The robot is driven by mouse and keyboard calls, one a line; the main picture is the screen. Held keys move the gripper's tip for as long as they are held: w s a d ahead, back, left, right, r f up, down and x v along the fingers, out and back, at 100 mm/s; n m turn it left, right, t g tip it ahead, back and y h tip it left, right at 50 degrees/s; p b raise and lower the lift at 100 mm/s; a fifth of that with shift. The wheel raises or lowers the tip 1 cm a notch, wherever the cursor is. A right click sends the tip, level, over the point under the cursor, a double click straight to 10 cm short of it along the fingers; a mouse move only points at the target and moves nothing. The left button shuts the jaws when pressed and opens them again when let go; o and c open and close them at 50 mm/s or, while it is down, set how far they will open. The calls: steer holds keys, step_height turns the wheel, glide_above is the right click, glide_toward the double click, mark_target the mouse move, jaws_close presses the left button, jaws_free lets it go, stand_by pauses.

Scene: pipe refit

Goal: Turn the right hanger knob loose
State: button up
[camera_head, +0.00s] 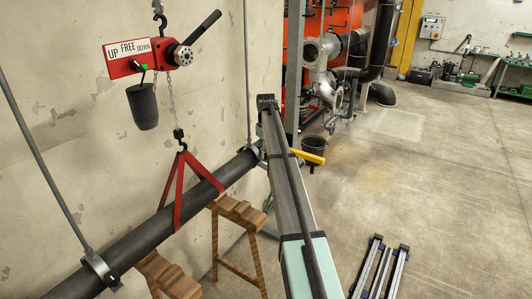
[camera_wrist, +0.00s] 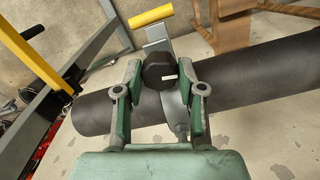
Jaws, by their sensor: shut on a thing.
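The right hanger knob (camera_wrist: 160,70) is dark and faceted, with a white mark on its face, in the wrist view. My gripper (camera_wrist: 161,66) has its green-padded fingers on both sides of the knob and is shut on it. A grey metal hanger clamp (camera_wrist: 178,108) shows behind the knob, around the dark pipe (camera_wrist: 245,78). In the head view the pipe (camera_head: 140,238) runs up along the wall. The right hanger (camera_head: 256,148) shows only in part beside my arm, and the knob and my gripper are hidden there.
A red sling (camera_head: 177,195) holds the pipe from a chain hoist (camera_head: 150,55). The left hanger clamp (camera_head: 101,270) is at the lower left. Wooden sawhorses (camera_head: 238,212) stand beneath the pipe. A yellow-ended bar (camera_wrist: 150,16) is close beyond the knob. Open floor lies right.

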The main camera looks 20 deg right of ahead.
steer(key=n, duration=0.4)
steer(key=shift+f+n+b, duration=0.1)
steer(key=shift+n+b, duration=0.2)
steer(key=n, duration=0.4)
steer(key=shift+n, duration=0.3)
steer(key=n, duration=0.4)
steer(key=shift+s+n+b, duration=0.1)
steer(key=shift+n+b, duration=0.2)
steer(key=shift+b, duration=0.05)
steer(key=n, duration=0.4)
steer(key=shift+n, duration=0.4)
steer(key=o, duration=1.1)
steer(key=shift+o, duration=0.2)
